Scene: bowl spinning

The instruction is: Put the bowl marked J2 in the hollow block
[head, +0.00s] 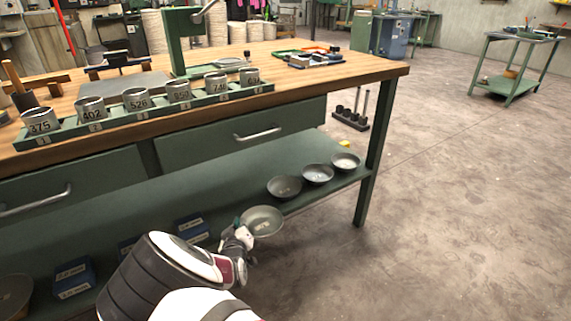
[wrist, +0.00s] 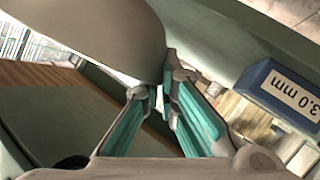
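A grey metal bowl (head: 262,223) is at my gripper (head: 243,236), by the front edge of the bench's lower shelf. In the wrist view the same bowl (wrist: 85,35) fills the upper left, and its rim is pinched between the teal fingers of my gripper (wrist: 158,86). Three other bowls stand in a row on the lower shelf: a near one (head: 284,188), a middle one (head: 317,175) and a far one (head: 345,162). No J2 mark is readable on any bowl. I cannot pick out a hollow block in either view.
The wooden workbench (head: 345,72) carries a green rack (head: 150,123) of numbered cups. Its lower shelf (head: 325,190) also holds blue boxes (head: 72,280); one box marked 3.0 mm (wrist: 285,92) is right of my fingers. A bench leg (head: 370,165) stands right.

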